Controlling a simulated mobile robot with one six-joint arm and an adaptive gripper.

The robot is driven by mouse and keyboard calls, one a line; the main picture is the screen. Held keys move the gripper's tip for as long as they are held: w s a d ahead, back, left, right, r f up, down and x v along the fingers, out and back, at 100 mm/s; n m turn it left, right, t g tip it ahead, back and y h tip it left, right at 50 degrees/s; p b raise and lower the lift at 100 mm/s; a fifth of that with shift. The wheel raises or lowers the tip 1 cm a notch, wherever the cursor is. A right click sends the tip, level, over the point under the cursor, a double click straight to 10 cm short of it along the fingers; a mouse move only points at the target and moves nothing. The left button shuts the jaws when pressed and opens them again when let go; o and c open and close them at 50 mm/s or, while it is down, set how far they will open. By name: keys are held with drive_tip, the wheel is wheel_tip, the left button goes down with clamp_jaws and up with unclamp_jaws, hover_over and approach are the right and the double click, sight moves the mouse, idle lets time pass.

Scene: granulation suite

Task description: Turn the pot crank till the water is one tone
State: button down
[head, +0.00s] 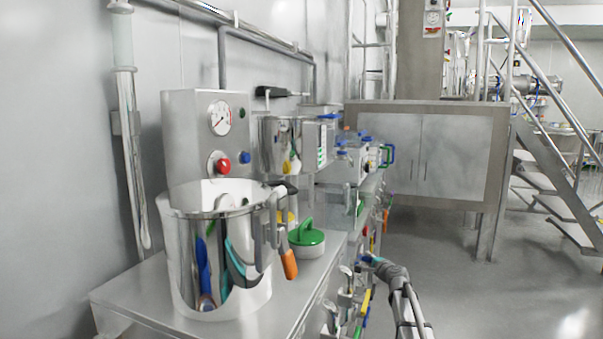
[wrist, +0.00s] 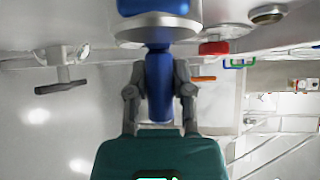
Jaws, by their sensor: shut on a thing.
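A shiny steel pot (head: 185,270) stands on the bench at the left in the head view. Its upper face is bright and I cannot make out the water's tones. A dark bar with an orange grip (head: 289,264) shows at its right side; I cannot tell whether this is the crank. In the wrist view my gripper (wrist: 158,72) is shut around an upright blue handle (wrist: 159,92), one grey finger on each side. The handle runs up to a round steel piece with a blue part above it. Whether it belongs to the pot cannot be told.
A control box with a gauge (head: 220,118) and red button stands behind the pot. A green-lidded container (head: 307,238) sits to its right. Several small taps (head: 345,278) line the bench's front. The grey floor (head: 440,290) is open at right, before metal stairs (head: 556,198).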

drive_tip(key=shift+a, duration=0.2)
drive_tip(key=shift+s+a+f+b, duration=0.1)
drive_tip(key=shift+s+f+b, duration=0.2)
drive_tip(key=shift+f+b, duration=0.35)
drive_tip(key=shift+s+a+f+b, duration=0.1)
drive_tip(key=shift+s+f+b, duration=0.2)
drive_tip(key=shift+f+b, duration=0.3)
drive_tip(key=shift+w+d+r, duration=0.1)
drive_tip(key=shift+w+d+r+p, duration=0.1)
drive_tip(key=shift+w+r+p, duration=0.15)
drive_tip(key=shift+r+p, duration=0.4)
drive_tip(key=shift+w+d+r+p, duration=0.1)
drive_tip(key=shift+w+r+p, duration=0.15)
drive_tip(key=shift+r+p, duration=0.35)
drive_tip(key=shift+r+p, duration=1.25)
drive_tip(key=shift+p, duration=0.15)
drive_tip(key=shift+s+r, duration=0.1)
drive_tip(key=shift+r, duration=0.05)
